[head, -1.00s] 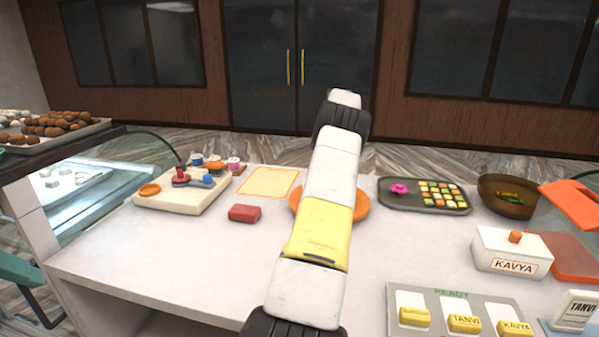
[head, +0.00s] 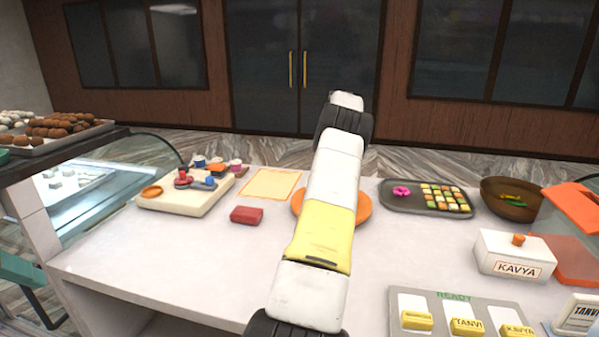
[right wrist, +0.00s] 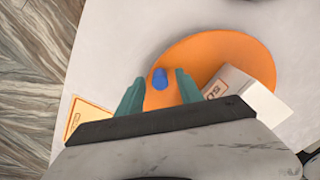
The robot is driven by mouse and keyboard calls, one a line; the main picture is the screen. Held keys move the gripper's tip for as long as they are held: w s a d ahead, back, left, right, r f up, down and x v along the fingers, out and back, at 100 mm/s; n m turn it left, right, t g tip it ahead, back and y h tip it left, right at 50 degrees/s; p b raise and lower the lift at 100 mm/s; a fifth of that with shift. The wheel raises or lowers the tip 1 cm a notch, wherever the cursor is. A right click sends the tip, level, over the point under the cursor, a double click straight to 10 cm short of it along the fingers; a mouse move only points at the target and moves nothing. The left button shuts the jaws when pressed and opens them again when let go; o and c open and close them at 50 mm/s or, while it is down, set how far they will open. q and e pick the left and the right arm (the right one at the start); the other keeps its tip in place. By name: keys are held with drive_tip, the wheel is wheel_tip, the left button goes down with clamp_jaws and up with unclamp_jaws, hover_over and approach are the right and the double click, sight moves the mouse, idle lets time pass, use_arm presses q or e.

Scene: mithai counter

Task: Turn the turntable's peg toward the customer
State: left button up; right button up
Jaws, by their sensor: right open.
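The turntable is an orange disc (right wrist: 192,58) on the counter. In the head view my right arm covers most of it, and only its edges show, such as the right edge (head: 365,206). In the right wrist view a blue peg (right wrist: 160,78) stands near the disc's left edge. My right gripper (right wrist: 158,91) is open, with one teal finger on each side of the peg and a gap visible to each. A white box with lettering (right wrist: 243,88) sits on the disc, right of the fingers. My left gripper is not visible.
A red block (head: 247,215) and a cream mat (head: 270,185) lie left of the turntable. A dark tray of sweets (head: 428,211) and a brown bowl (head: 511,199) stand right. A white KAVYA box (head: 512,256) is nearer. The counter's front left is clear.

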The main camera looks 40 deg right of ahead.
drive_tip(key=shift+r, duration=3.9)
